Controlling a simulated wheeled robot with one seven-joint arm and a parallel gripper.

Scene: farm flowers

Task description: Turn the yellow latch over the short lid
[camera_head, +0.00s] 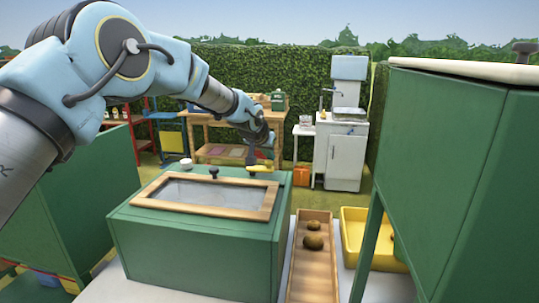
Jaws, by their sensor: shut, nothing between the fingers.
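A green box (195,243) stands on a pale table in front of me. On its top lies a short lid (205,194) with a wooden frame, a greyish panel and a dark knob (213,172) at its far edge. The yellow latch (261,169) is at the box's far right, beyond the lid's far right corner. My gripper (251,162) points down at the latch's left end, shut and empty. I cannot tell whether its fingertips touch the latch. The latch's pivot is too small to make out.
A wooden tray (297,284) with two brown lumps and a yellow bin (352,238) stand right of the box. A tall green cabinet (480,170) blocks the right side. A small white round thing (187,164) sits on the box's far left. A workbench and white sink unit (340,150) stand behind.

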